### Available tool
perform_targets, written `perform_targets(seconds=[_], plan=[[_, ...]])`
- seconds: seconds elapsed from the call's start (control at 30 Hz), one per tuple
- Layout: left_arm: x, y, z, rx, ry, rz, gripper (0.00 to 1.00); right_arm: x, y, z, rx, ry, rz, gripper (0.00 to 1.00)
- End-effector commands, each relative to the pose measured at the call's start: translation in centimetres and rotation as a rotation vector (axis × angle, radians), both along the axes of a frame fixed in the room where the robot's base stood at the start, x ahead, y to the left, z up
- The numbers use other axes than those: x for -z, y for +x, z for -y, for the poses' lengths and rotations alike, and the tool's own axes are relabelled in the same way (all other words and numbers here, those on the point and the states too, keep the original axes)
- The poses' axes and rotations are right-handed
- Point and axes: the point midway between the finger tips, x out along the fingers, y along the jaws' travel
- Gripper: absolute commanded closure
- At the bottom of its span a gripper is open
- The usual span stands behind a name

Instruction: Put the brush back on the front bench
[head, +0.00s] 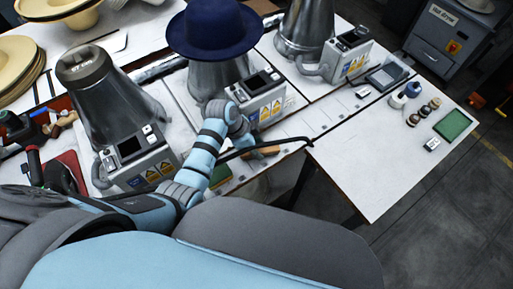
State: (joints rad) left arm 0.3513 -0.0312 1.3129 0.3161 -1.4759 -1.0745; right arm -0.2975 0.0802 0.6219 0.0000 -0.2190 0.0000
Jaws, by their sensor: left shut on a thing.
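My left arm reaches in over the bench edge, and its left gripper (247,148) is low in front of the middle machine. It is shut on a brush, whose orange-brown wooden part (265,151) sticks out to the right. The brush's other end is hidden by the gripper and arm. A thin black curved bar lies close beside it, and I cannot tell whether they touch. The white bench (385,165) extends to the right with much bare top. My right gripper is not in view.
Metal cones with control boxes stand along the bench; the middle one carries a navy hat (214,28). A green pad (453,124), several small round items and a grey tray (387,76) lie at right. Pale hats (20,68) are stacked at left. A grey cabinet (445,40) stands behind.

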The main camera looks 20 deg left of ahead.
Motion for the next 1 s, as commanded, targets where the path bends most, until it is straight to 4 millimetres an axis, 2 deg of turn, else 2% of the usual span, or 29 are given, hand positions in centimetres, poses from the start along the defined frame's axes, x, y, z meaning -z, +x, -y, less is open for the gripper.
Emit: perform_targets(seconds=[0.23,0.27,0.37,0.67,0.77,0.87,1.0], plan=[[0.1,0.0,0.0,0.000,0.000,0.001,0.93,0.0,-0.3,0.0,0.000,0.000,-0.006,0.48],[0.1,0.0,0.0,0.000,0.000,0.001,0.64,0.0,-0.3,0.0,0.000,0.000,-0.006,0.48],[0.0,0.0,0.0,-0.001,-0.001,0.001,0.48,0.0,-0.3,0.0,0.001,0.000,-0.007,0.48],[-0.1,0.0,0.0,-0.001,-0.001,0.000,0.47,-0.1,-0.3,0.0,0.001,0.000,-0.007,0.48],[-0.7,0.0,-0.1,-0.001,-0.001,0.001,0.47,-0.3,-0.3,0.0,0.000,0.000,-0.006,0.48],[-2.2,-0.2,-0.6,-0.003,-0.001,0.002,0.47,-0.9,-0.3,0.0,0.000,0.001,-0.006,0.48],[-5.5,-0.8,-1.9,-0.002,0.000,0.004,0.47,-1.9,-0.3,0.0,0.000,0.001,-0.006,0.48]])
